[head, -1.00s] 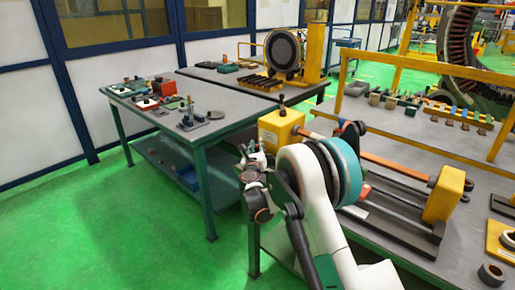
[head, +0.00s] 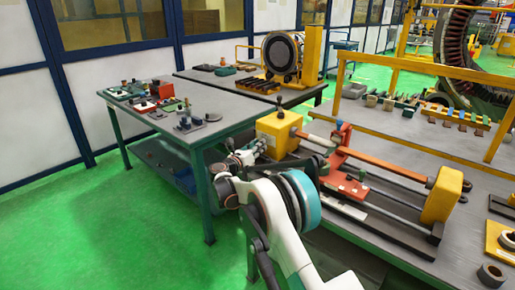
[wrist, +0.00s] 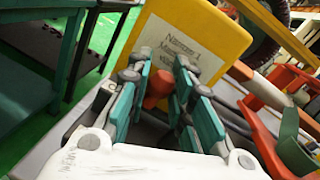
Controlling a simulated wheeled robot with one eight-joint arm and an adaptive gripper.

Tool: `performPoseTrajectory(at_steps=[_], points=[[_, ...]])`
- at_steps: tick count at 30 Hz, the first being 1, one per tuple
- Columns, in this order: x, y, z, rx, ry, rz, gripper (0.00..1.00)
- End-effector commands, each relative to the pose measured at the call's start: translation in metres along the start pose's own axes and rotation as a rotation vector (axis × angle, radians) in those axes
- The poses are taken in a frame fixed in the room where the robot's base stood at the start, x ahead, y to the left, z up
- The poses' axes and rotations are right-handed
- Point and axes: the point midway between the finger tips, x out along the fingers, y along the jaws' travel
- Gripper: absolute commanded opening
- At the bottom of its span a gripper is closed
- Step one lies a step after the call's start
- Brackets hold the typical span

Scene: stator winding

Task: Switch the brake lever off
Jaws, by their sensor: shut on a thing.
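The yellow box (head: 277,136) stands at the left end of the winding bench, with a short black-topped post (head: 280,106) on its top. My gripper (head: 258,148) reaches the left side of this box in the head view. In the wrist view, the teal fingers of my gripper (wrist: 158,88) are closed around a reddish-brown knob (wrist: 158,84), which seems to be the brake lever's end. The knob is in front of the yellow box (wrist: 205,30) with its white label plate (wrist: 165,50). The rest of the lever is hidden behind the fingers.
A red carriage (head: 345,183) with rails and an orange bar (head: 390,160) lies to the right of the box. A second yellow block (head: 443,195) stands at the far end. A table (head: 150,118) with small parts is on the left. The green floor there is clear.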

Motion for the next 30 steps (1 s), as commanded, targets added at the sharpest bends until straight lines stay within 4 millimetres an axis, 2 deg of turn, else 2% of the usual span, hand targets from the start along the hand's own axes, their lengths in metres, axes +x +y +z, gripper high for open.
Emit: performPoseTrajectory(at_steps=[4,5,7,20,23,30], points=[[0.001,-0.002,-0.001,-0.001,0.001,-0.003,0.00],[0.001,-0.002,-0.001,-0.001,0.001,-0.003,0.23],[0.001,-0.002,-0.001,-0.001,0.001,-0.003,0.39],[-0.004,0.000,-0.001,0.000,0.000,0.001,0.40],[-0.015,0.000,0.000,0.000,0.000,0.002,0.40],[-0.064,0.000,0.000,0.000,0.000,0.003,0.40]])
